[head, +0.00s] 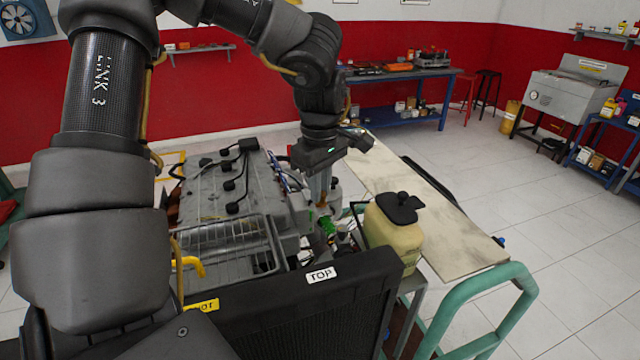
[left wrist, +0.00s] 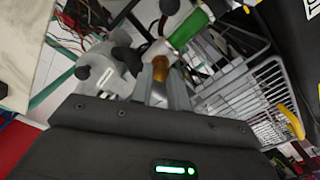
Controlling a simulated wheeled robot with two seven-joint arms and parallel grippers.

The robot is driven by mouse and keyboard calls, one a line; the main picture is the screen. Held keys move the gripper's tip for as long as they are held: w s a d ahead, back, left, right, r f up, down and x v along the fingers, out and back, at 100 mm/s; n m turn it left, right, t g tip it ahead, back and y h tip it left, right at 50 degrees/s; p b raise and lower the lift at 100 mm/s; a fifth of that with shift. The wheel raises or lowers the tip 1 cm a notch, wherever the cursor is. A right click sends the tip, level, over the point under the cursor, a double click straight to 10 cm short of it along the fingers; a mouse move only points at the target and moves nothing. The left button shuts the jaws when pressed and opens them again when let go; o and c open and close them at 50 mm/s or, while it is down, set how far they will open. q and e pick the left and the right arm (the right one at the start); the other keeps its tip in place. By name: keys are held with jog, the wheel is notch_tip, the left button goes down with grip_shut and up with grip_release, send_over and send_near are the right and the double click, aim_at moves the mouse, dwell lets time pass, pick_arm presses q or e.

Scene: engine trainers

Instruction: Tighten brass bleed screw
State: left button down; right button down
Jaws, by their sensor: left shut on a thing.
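My left gripper (head: 321,197) reaches down over the right side of the engine (head: 218,180) in the head view. In the left wrist view, the left gripper (left wrist: 160,77) has its fingers shut on the brass bleed screw (left wrist: 161,66), a small brass-coloured piece between the fingertips. The screw is not clearly visible in the head view. A green cylindrical part (left wrist: 188,30) is close beyond the fingertips, and green also shows below the gripper in the head view (head: 327,225). How far the screw is seated cannot be seen. My right gripper is not in view.
A black radiator (head: 300,300) labelled TOP stands in front of the engine. A yellowish tank with a black cap (head: 393,240) is right of the gripper. A wire basket (head: 228,252) lies left. A beige board (head: 425,205) and green rail (head: 480,300) are further right.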

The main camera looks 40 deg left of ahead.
pick_arm(q)
jog(key=m, duration=0.5)
jog(key=shift+s+f+m+p, duration=0.1)
jog(key=shift+f+m+p, duration=0.05)
jog(key=shift+m+p, duration=0.2)
jog(key=shift+m, duration=0.25)
jog(key=c, duration=1.3)
grip_release()
jog(key=shift+c, duration=0.2)
notch_tip(320, 180, up, 11)
jog(key=shift+f, duration=0.1)
